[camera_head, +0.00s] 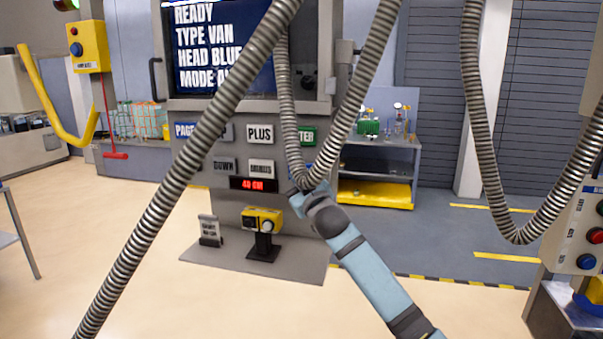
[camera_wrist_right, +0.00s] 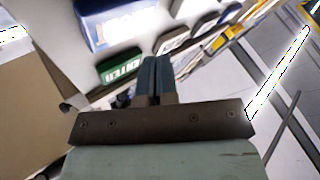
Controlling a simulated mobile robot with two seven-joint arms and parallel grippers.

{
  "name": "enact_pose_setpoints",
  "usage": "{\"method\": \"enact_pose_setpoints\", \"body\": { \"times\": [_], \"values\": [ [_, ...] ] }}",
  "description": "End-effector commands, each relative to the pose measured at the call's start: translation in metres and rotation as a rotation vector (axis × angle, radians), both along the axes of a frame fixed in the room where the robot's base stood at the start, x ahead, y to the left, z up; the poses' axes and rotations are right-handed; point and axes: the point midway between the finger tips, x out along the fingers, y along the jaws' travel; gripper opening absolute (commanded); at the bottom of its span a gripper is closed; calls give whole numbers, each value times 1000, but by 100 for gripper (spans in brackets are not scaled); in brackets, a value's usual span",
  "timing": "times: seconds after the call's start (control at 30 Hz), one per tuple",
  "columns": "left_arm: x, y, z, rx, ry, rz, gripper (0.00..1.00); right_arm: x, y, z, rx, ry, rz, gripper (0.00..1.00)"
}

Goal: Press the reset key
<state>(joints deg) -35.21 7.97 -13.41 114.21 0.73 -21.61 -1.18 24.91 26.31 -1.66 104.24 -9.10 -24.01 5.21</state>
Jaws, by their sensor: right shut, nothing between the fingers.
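A console carries several labelled keys. A blue key (camera_head: 299,170), largely hidden by my right arm and a hose, sits below the green ENTER key (camera_head: 307,136); I cannot read its label. In the right wrist view a large blue key (camera_wrist_right: 122,22) with a blurred white label lies near the green ENTER key (camera_wrist_right: 121,67). My right gripper (camera_wrist_right: 157,62) is shut and empty, its fingertips pointing at the panel near these keys. I cannot tell whether it touches. In the head view its fingers are hidden. My left gripper is not in view.
Ribbed hoses (camera_head: 190,160) hang across the head view, crossing the panel. A PLUS key (camera_head: 260,133) and a red display (camera_head: 254,184) are on the console. A yellow device (camera_head: 262,218) stands on its base. A control box (camera_head: 578,235) is at the right.

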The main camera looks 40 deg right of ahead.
Motion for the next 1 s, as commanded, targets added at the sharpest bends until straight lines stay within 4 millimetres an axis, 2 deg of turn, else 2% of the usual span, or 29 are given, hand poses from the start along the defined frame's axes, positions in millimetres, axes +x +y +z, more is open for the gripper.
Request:
{"method": "enact_pose_setpoints", "body": {
  "times": [0.3, 1.0],
  "values": [
    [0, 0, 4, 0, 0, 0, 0, -18, 21, 0, 2, 1, 0, 0],
    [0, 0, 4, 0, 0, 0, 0, -19, 22, 0, 1, 0, 0, 0]
  ]
}}
